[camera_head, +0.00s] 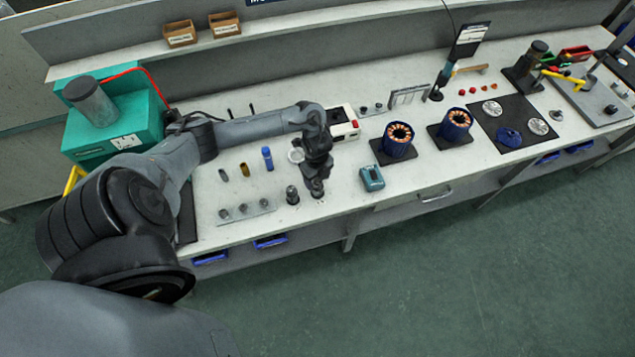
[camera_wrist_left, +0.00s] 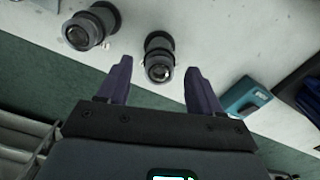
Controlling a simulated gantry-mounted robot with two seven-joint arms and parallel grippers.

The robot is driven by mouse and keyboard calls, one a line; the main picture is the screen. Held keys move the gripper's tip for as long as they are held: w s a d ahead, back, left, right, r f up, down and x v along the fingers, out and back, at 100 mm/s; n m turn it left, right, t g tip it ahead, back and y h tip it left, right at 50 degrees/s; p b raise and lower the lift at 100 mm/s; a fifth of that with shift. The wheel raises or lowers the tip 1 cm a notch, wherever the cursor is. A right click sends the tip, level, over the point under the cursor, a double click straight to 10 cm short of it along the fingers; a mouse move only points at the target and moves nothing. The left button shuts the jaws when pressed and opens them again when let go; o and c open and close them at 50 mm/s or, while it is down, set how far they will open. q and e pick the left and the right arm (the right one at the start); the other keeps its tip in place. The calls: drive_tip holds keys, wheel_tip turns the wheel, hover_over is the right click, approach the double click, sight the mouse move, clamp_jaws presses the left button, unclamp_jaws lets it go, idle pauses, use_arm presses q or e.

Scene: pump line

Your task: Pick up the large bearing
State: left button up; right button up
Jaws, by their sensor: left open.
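Two short dark grey cylindrical parts with metallic centres stand on the bench. One (camera_wrist_left: 158,58) lies between and just beyond the finger tips of my left gripper (camera_wrist_left: 157,68) in the left wrist view. The other (camera_wrist_left: 88,28) stands to its left and also shows in the head view (camera_head: 292,195). My left gripper (camera_head: 317,186) points down over the bench in the head view, its fingers spread and empty. A pale ring (camera_head: 296,155) lies just behind it, partly hidden by the arm. I cannot tell for certain which part is the large bearing. My right gripper is out of view.
A teal device (camera_head: 372,178) sits to the right of the gripper near the front edge. A grey plate with small metal parts (camera_head: 248,210) lies to the left, a blue bottle (camera_head: 267,158) behind. Two copper-wound stators (camera_head: 397,141) (camera_head: 456,125) stand farther right.

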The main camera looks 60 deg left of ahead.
use_arm(q)
drive_tip(key=c, duration=0.9)
drive_tip(key=shift+r, duration=0.5)
wheel_tip(320, 180, up, 4)
drive_tip(key=shift+d+f+p, duration=0.1)
drive_tip(key=shift+f+p, duration=0.05)
drive_tip(key=shift+p, duration=0.25)
drive_tip(key=shift+s+d+r+p, duration=0.5)
drive_tip(key=shift+d+r+p, duration=0.4)
drive_tip(key=shift+d, duration=0.95)
drive_tip(key=shift+s+d+r+p, duration=0.6)
drive_tip(key=shift+d+r, duration=0.6)
drive_tip(key=shift+d, duration=0.65)
drive_tip(key=shift+s+d+r+p, duration=0.45)
drive_tip(key=shift+d+r+p, duration=0.5)
drive_tip(key=shift+d, duration=0.9)
drive_tip(key=shift+r, duration=0.1)
